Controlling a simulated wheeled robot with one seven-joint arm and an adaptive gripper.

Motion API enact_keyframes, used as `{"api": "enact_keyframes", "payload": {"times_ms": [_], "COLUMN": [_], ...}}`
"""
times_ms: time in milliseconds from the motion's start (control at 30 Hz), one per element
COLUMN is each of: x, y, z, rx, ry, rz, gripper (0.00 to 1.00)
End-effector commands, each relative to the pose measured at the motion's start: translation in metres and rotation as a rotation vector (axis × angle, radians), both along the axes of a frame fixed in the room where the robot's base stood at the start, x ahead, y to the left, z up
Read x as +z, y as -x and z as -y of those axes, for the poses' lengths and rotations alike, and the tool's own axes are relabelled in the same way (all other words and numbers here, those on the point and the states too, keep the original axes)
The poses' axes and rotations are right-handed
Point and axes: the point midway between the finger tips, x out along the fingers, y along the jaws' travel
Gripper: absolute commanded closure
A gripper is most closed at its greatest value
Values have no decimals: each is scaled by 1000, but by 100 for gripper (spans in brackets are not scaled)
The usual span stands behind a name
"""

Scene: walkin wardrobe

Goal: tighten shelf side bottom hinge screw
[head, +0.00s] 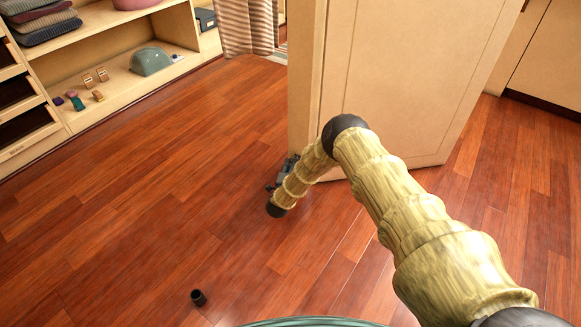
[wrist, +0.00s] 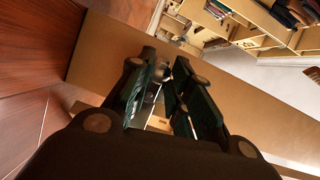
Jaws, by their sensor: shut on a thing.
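A tan door panel (head: 410,70) stands upright at the centre right of the head view, its narrow edge facing my arm. My gripper (head: 284,172) is low beside the bottom of that edge, near the floor and partly hidden by my own arm. In the wrist view my gripper (wrist: 160,78) has its two dark green fingers close together against the tan panel edge (wrist: 100,55). A small grey metal part (wrist: 151,90) shows between the fingers, and they are shut on it. It is too small and dark to tell screw from hinge.
A small black cylinder (head: 198,297) stands on the wooden floor (head: 130,190) at the lower left. Open shelves (head: 125,75) hold folded clothes (head: 45,20), a green cap (head: 151,61) and small items. The floor left of the door is mostly clear.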

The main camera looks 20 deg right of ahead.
Motion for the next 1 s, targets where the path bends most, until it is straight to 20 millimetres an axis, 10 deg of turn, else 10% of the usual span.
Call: {"api": "enact_keyframes", "payload": {"times_ms": [867,900,1000], "x": [-2,-2,-2], "y": [0,0,0], "z": [0,0,0], "rx": [-1,-1,-1], "ry": [-92,-92,-91], "rz": [116,116,116], "gripper": [100,72,57]}}
